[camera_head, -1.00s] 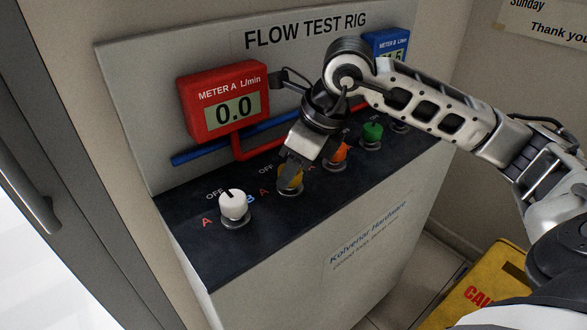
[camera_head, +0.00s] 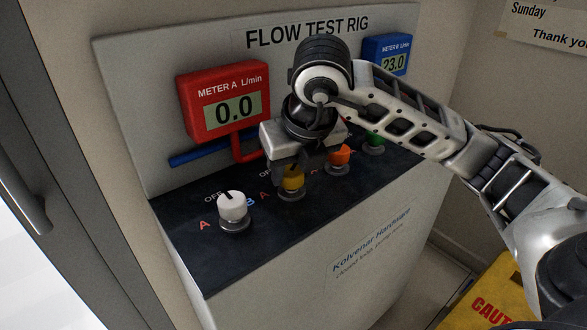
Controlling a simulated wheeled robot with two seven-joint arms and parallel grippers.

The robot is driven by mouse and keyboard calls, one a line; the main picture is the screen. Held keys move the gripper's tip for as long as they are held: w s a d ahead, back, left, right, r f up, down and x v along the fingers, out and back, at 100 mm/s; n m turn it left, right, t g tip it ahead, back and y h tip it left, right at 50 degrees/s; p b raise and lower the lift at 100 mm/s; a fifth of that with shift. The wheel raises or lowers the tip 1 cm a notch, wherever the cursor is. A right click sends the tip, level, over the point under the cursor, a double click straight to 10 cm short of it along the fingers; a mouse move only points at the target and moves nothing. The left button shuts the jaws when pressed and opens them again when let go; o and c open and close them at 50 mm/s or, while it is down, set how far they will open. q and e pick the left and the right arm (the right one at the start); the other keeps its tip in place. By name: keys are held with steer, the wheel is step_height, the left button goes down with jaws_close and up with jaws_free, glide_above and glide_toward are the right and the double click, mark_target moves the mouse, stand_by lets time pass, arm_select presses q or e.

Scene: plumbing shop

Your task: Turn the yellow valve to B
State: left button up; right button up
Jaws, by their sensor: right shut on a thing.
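The yellow valve (camera_head: 292,180) is a round knob on the dark sloped panel of the flow test rig, second from the left. My right gripper (camera_head: 291,170) comes down on it from above and is shut on the knob. The gripper hides the knob's upper part and some of its labels; a red A shows to its left, and I cannot see its B mark. Red meter A (camera_head: 223,103) reads 0.0. Blue meter B (camera_head: 388,56) reads 23.0. My left gripper is not in view.
A white valve (camera_head: 232,206) stands left of the yellow one, its pointer toward OFF. An orange valve (camera_head: 339,156) and a green valve (camera_head: 374,138) stand close on the right. A yellow caution sign (camera_head: 493,300) is at lower right.

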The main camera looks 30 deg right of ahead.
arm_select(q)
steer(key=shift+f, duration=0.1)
arm_select(e)
steer(key=shift+m, duration=0.3)
steer(key=o, duration=1)
steer(key=shift+r, duration=0.15)
arm_select(q)
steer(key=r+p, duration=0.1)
steer(key=p, duration=0.1)
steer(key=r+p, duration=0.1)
steer(key=p, duration=0.2)
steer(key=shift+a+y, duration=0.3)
arm_select(e)
steer(key=v, duration=1.5)
steer(key=shift+s+a+r, duration=0.2)
steer(key=shift+r, duration=0.1)
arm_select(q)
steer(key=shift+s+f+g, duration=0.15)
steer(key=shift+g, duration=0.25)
